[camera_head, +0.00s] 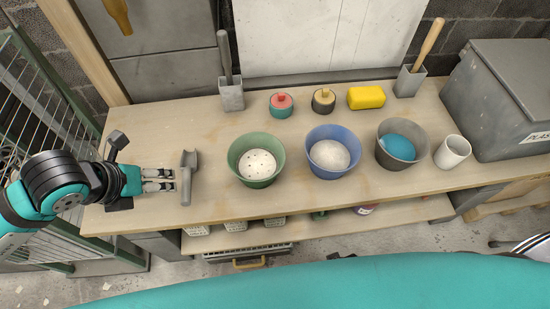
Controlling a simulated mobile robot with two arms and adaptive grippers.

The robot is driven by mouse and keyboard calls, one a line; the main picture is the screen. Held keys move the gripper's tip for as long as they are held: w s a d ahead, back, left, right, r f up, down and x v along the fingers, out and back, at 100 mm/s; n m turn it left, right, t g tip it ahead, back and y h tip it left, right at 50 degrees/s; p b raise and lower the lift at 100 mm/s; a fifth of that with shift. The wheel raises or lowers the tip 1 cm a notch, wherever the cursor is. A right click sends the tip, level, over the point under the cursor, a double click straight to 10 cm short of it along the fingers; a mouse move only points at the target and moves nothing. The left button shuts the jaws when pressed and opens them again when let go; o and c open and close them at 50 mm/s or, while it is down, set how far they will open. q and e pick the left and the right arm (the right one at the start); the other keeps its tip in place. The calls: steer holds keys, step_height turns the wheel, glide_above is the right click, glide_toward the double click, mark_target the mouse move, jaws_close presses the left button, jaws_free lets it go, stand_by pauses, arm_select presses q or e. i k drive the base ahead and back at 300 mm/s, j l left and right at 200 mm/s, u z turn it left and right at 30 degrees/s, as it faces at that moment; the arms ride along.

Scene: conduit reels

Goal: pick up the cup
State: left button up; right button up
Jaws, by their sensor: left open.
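A white cup (452,152) stands upright on the wooden workbench (330,198) at the right, between a bucket and a grey bin. It appears empty. My left gripper (172,180) is at the left end of the bench, open, its fingers pointing right. It is far from the cup, with the buckets between them. A grey scoop-like tool (187,178) is right at its fingertips; I cannot tell whether they touch. My right gripper is not in view.
A green bucket (244,143), blue bucket (351,134) and grey bucket (381,159) stand in a row. Behind them are two round lidded items, a yellow block (366,97) and two grey holders with tools. A large grey bin (490,120) stands right of the cup. The front strip is clear.

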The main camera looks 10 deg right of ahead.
mark_target(455, 149)
steer(key=z, duration=1.35)
